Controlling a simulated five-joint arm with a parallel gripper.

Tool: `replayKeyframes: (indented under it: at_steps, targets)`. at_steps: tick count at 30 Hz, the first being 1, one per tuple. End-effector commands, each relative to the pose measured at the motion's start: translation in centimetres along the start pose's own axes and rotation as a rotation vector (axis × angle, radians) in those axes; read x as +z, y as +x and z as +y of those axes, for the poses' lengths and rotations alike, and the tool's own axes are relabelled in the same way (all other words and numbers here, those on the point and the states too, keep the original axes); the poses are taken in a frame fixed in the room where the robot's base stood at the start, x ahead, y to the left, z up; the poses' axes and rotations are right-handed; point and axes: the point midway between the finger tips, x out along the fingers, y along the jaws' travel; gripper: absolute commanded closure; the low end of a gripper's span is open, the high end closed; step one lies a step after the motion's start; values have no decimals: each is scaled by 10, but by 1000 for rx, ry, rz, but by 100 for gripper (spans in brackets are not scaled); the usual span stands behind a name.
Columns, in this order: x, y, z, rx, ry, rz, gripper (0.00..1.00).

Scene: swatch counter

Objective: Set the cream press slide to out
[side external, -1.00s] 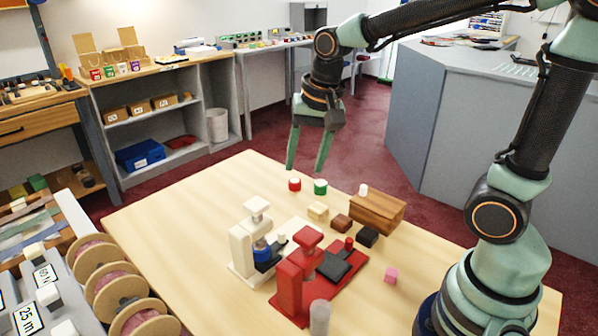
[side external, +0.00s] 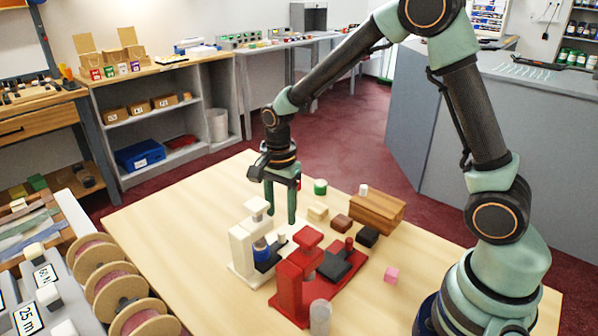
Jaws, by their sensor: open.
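The cream press (side external: 241,244) stands upright near the table's front, left of the red press (side external: 291,284). Its dark slide (side external: 266,262) lies low at its right side, near a blue cylinder (side external: 261,246) under the press head. A small cream knob (side external: 281,238) shows by the slide. My gripper (side external: 281,212) points down, open and empty, with its fingertips just above and behind the knob in the picture. I cannot tell whether a fingertip touches anything.
The red press has its own dark slide (side external: 336,264) with a red knob. The table's left side is clear.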

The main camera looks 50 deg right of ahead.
Motion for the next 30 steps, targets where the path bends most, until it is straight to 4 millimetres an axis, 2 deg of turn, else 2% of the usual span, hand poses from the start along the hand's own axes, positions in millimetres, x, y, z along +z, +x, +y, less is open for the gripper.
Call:
replayKeyframes:
  at_steps: [3,9,15,22,23,24,27,30]
  targets:
    - [0,23,1,5,0,0,45]
    - [0,49,0,2,-1,0,45]
    - [0,59,0,-1,-1,0,45]
    - [0,59,0,-2,-1,0,45]
    - [0,59,0,-2,-1,0,49]
    - [0,59,0,-2,-1,0,64]
    - [0,59,0,-2,-1,0,100]
    - [0,59,0,-2,-1,0,100]
